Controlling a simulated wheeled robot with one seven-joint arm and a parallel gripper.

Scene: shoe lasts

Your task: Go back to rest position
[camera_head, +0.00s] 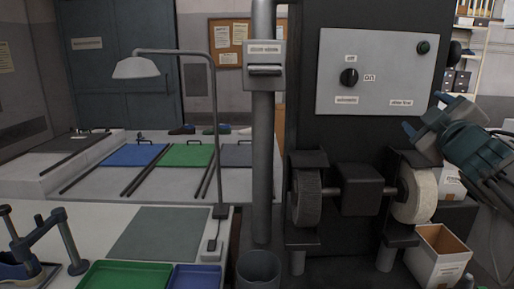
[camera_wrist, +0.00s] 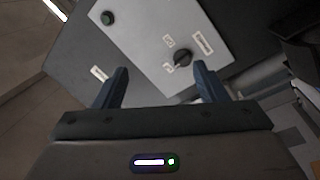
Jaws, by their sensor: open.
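My gripper (camera_head: 424,115) is at the right in the head view, raised beside the lower right of the grey control panel (camera_head: 376,72). Its blue fingers point left, toward the panel and the machine. In the wrist view my gripper (camera_wrist: 162,88) has its two blue fingers spread wide apart with nothing between them. The panel (camera_wrist: 150,42) shows beyond the fingers, tilted, with a black knob (camera_wrist: 182,58) and a green button (camera_wrist: 107,18). I cannot tell whether a finger touches the machine.
Below the panel stand a dark wheel (camera_head: 306,198) and a pale wheel (camera_head: 414,196). An open carton (camera_head: 438,256) stands at the lower right. A grey post (camera_head: 263,170) rises left of the machine. A worktable with a green tray (camera_head: 122,275) and a lamp (camera_head: 137,68) is at the left.

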